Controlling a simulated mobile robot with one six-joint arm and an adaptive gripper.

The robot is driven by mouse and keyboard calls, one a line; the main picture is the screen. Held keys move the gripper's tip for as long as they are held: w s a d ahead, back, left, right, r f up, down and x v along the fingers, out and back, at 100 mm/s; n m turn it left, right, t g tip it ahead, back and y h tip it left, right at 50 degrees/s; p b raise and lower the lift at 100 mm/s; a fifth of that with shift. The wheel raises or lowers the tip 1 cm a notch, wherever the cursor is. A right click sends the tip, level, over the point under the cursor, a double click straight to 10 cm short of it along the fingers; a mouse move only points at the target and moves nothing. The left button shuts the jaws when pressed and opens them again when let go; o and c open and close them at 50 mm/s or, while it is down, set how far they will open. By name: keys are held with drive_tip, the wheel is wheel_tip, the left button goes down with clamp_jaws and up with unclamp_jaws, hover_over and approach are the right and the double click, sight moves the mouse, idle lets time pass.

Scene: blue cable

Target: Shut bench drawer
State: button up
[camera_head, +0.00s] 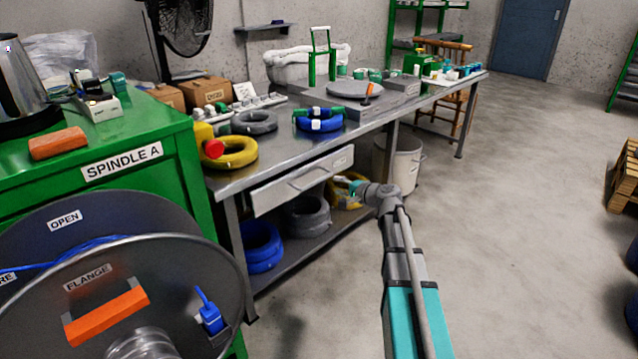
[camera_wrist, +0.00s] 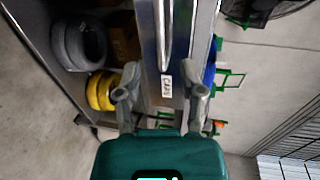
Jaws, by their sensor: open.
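The bench drawer (camera_head: 290,187) is a long grey front with a bar handle, under the near part of the metal workbench top (camera_head: 262,170). It appears to stand a little out from the bench edge; how far is hard to tell. In the wrist view, the drawer front (camera_wrist: 179,50) carries a long handle (camera_wrist: 161,35) and a label reading CAPS. My gripper (camera_head: 347,181) is just below and in front of the drawer's right end. In the wrist view, my gripper (camera_wrist: 160,93) is open and empty, its fingers either side of the label. Contact with the drawer cannot be told.
Blue (camera_head: 262,247), grey (camera_head: 307,217) and yellow cable coils lie on the shelf below. A pale bin (camera_head: 402,163) stands beyond my gripper. A green cabinet (camera_head: 190,175) and large cable reel (camera_head: 120,290) fill the left.

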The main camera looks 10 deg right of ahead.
sight(319, 180)
drive_tip(key=b+x, duration=0.1)
drive_tip(key=x, duration=0.8)
drive_tip(key=shift+w+a+b, duration=0.1)
drive_tip(key=shift+a+b, duration=0.05)
drive_tip(key=shift+b, duration=0.15)
clamp_jaws()
